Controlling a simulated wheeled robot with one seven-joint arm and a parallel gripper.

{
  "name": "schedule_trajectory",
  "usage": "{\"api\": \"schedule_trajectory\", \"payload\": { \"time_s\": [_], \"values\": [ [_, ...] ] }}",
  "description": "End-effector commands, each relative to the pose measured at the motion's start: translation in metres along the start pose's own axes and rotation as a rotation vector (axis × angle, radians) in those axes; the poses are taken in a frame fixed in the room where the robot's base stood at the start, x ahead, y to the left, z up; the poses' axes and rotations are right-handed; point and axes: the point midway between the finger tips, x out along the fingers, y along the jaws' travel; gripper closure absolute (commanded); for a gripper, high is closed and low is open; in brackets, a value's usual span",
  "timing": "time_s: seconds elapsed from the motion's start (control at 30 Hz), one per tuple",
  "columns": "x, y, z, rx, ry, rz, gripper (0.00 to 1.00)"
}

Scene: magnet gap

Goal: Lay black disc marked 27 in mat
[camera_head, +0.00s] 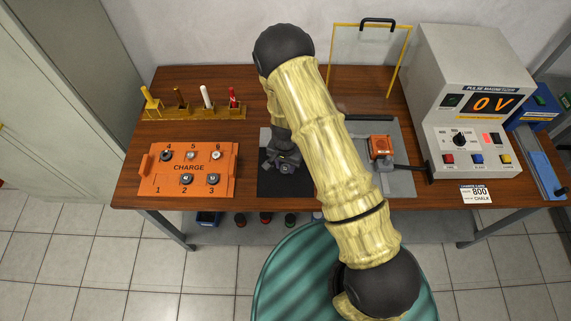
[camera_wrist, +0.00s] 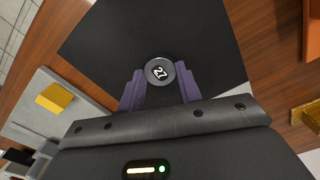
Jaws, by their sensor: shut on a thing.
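The black disc marked 27 (camera_wrist: 159,71) is between the tips of my gripper's purple fingers in the wrist view, its number facing the camera. My gripper (camera_wrist: 159,88) is shut on it. The black mat (camera_wrist: 200,25) lies beneath and beyond the disc; whether the disc touches it I cannot tell. In the head view the mat (camera_head: 270,186) is left of my arm, partly covered by it. My gripper (camera_head: 284,172) is over the mat there, and the disc is hidden.
An orange tray marked CHARGE (camera_head: 188,183) with several discs is left of the mat. A yellow rack (camera_head: 190,113) with upright markers stands behind it. A grey plate with an orange block (camera_head: 381,147) and a PULSE MAGNETIZER reading 0 V (camera_head: 472,110) are to the right.

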Motion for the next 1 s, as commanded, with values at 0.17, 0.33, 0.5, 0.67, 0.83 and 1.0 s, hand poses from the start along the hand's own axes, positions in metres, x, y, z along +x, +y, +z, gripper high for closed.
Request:
{"api": "schedule_trajectory", "payload": {
  "time_s": [0.17,0.33,0.5,0.67,0.83,1.0],
  "values": [
    [0.0014,0.0,-0.0002,0.0,0.0,0.0,0.86],
    [0.0014,0.0,-0.0002,0.0,0.0,0.0,0.44],
    [0.0014,0.0,-0.0001,0.0,0.0,0.0,0.4],
    [0.0015,0.0001,0.0,0.0,0.0,0.0,0.52],
    [0.0015,0.0,0.0,0.0,0.0,0.0,0.64],
    [0.0013,0.0,0.0,0.0,0.0,0.0,0.64]
  ]
}}
